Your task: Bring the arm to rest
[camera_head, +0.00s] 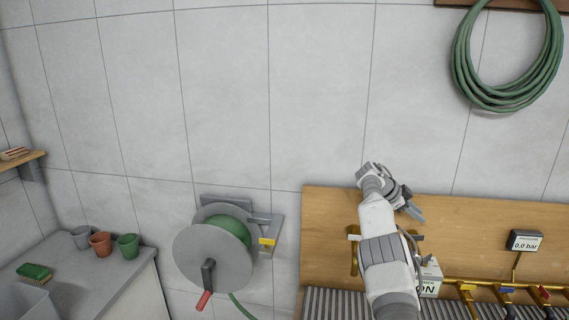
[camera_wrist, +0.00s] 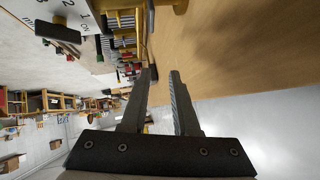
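My arm rises in front of the wooden board (camera_head: 325,215) in the head view, and its end bends to the right. My gripper (camera_head: 418,214) is in front of the board's upper part, above the brass pipework (camera_head: 490,288). In the wrist view the two dark fingers of my gripper (camera_wrist: 161,76) stand apart with nothing between them. My arm hides part of the board and part of the white box marked "ON" (camera_head: 431,278).
A hose reel (camera_head: 190,250) with a red-handled crank hangs left of the board. A green hose coil (camera_head: 461,65) hangs at upper right. A pressure gauge (camera_head: 525,241) reads 0.0 bar. Small pots (camera_head: 101,245) and a brush (camera_head: 34,272) are on the left counter.

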